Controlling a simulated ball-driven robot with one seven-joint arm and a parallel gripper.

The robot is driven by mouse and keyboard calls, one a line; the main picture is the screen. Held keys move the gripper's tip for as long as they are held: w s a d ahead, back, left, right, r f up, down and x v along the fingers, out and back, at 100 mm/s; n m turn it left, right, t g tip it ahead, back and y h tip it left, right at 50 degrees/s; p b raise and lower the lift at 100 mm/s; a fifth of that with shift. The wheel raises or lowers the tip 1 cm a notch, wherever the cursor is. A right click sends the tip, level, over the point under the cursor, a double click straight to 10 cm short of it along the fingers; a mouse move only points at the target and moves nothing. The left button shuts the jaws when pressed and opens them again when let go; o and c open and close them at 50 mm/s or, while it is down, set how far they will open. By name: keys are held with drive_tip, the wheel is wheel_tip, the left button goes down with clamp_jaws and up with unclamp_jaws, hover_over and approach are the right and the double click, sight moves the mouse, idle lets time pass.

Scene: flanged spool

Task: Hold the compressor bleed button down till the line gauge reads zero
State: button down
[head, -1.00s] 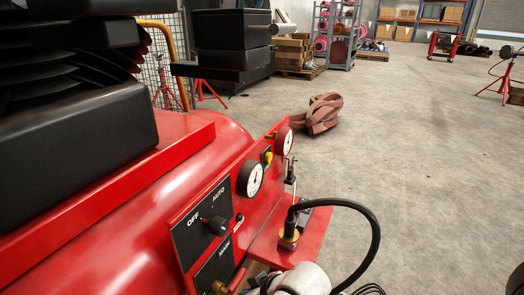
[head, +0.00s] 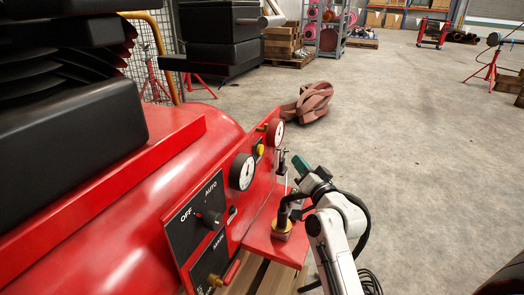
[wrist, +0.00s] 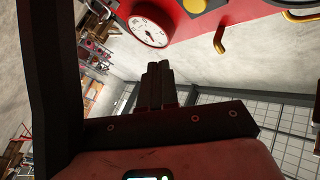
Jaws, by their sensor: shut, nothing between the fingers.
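The red compressor (head: 150,185) fills the left of the head view. A yellow button (head: 258,149) is on its panel between two white round gauges, a nearer one (head: 242,171) and a farther one (head: 275,132). I cannot tell which is the line gauge, and their readings are too small to read. In the wrist view, the yellow button (wrist: 195,4) is partly cut off by the top edge, beside one gauge (wrist: 148,32). My gripper (wrist: 158,68) is shut and empty, its tips apart from the panel. In the head view its fingers are not clear.
A black control plate with a knob (head: 212,217) is on the near panel.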

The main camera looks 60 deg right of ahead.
sight(260, 150)
drive_tip(key=shift+s+d+r+m+h, duration=0.25)
drive_tip(key=shift+s+d+m+h, duration=0.05)
drive_tip(key=shift+s+d, duration=0.1)
drive_tip(key=shift+w, duration=0.1)
drive_tip(key=w+p, duration=0.8)
drive_tip(key=p, duration=0.5)
drive_tip(key=shift+w+a, duration=0.35)
drive_tip(key=shift+a, duration=0.05)
drive_tip(key=shift+w+r+p, duration=0.1)
drive_tip(key=shift+w+p, duration=0.25)
drive_tip(key=shift+p, duration=0.45)
idle(1.2)
